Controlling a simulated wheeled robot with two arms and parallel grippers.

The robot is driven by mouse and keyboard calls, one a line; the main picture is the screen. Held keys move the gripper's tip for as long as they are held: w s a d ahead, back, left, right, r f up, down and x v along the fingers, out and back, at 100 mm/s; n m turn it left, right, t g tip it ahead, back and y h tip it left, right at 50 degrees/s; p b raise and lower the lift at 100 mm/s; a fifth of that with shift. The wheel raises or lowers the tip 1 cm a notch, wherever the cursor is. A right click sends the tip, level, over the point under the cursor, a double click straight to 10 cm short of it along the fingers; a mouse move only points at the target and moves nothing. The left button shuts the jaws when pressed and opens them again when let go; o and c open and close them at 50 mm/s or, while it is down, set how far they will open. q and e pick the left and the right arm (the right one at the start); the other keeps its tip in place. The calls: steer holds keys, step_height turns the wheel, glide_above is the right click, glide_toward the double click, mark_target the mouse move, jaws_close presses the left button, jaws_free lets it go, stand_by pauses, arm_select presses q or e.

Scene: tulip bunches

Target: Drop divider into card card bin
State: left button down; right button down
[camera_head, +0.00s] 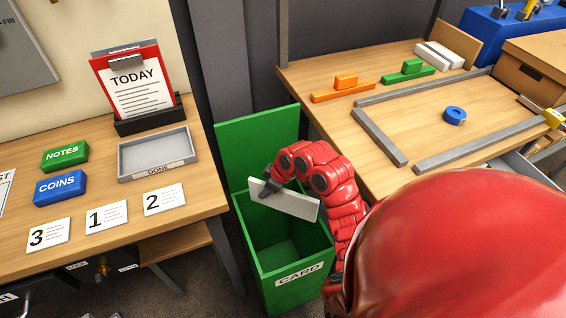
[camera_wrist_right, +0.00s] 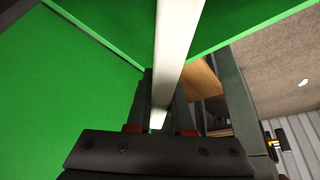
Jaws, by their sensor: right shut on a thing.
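The divider (camera_head: 291,202) is a flat pale grey-white panel. My right gripper (camera_head: 268,188) is shut on its left end and holds it slightly tilted above the card bin's opening. In the right wrist view, the divider (camera_wrist_right: 180,45) runs edge-on up from between the fingers of my right gripper (camera_wrist_right: 160,110). The card bin (camera_head: 292,291) is a green open box labelled CARD, with its green lid (camera_head: 255,140) raised at the back. Its visible inside looks empty. The bin's green walls (camera_wrist_right: 60,100) also fill much of the right wrist view. My left gripper is not in view.
The left table holds a grey DONE tray (camera_head: 155,153), green NOTES (camera_head: 65,153) and blue COINS (camera_head: 61,186) blocks, number cards and a TODAY clipboard (camera_head: 132,85). The right table holds grey bars (camera_head: 380,138), blue tape (camera_head: 455,115) and orange and green pieces. The bin stands between the tables.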

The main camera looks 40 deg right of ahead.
step_height(320, 180, down, 3)
steer(key=shift+f+b, duration=0.15)
steer(key=shift+b, duration=0.75)
steer(key=c, duration=0.7)
jaws_free()
steer(key=shift+c, duration=0.2)
steer(key=p+v, duration=0.9)
steer(key=v, duration=0.2)
steer(key=p+v, duration=0.5)
steer(key=shift+w+r+p, duration=0.2)
steer(key=shift+r+p, duration=0.15)
steer(key=shift+r, duration=0.1)
steer(key=shift+s+d+r+p, duration=0.15)
steer(key=shift+s+r+p, duration=0.1)
steer(key=shift+r+p, duration=0.1)
steer(key=shift+f, duration=0.1)
